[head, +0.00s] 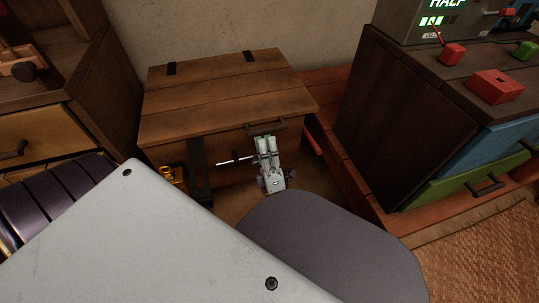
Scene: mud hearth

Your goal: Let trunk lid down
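The wooden trunk (225,158) stands against the wall in the middle of the head view. Its plank lid (220,97) lies flat or nearly flat over the body, with dark hinges along the back edge. I cannot tell whether a thin gap remains under its front edge. A dark handle (267,127) is at the front edge, right of centre. My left gripper (267,143) is just below this handle, fingers pointing up toward it. Whether it touches the handle, and how far its fingers are apart, is too small to tell. My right gripper is out of view.
A dark cabinet (400,110) with blue and green drawers stands at the right, red blocks (496,87) on top. Wooden furniture with a drawer (30,135) is at the left. A small yellow object (169,173) is by the trunk's left front. A woven mat (485,250) lies lower right.

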